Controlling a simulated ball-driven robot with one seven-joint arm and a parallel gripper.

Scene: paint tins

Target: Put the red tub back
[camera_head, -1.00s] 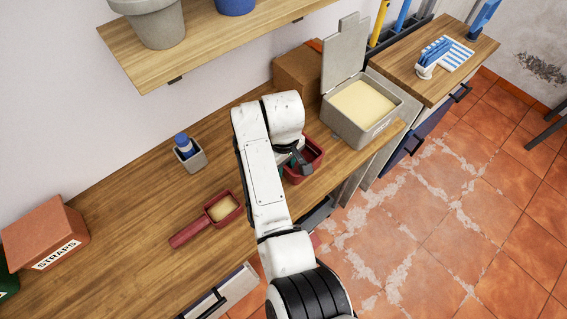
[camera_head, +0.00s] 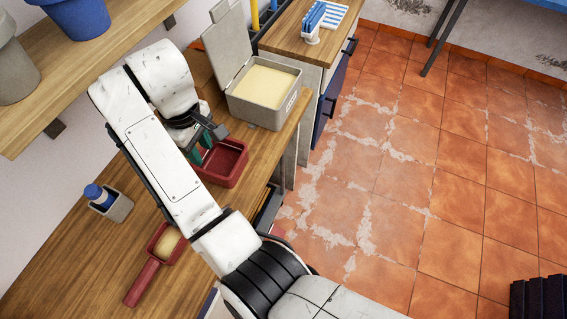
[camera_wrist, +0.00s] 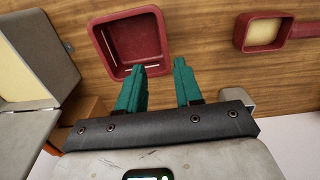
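The red tub (camera_head: 238,168) is an open square tray standing on the wooden worktop beside the grey lidded box. It also shows at the top of the wrist view (camera_wrist: 159,28), looking empty inside. My gripper (camera_head: 204,150) is at the tub's left side in the head view, its teal fingers partly in front of it. In the wrist view my gripper (camera_wrist: 160,68) is open with a clear gap between the fingers. The left fingertip overlaps the tub's near wall and the right one lies just off its corner. Whether they touch it I cannot tell.
A grey box (camera_head: 262,110) with raised lid and pale contents stands just right of the tub. A red scoop (camera_head: 150,272) and a grey holder with a blue-capped bottle (camera_head: 110,206) are to the left. A wooden shelf (camera_head: 100,62) overhangs the left.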

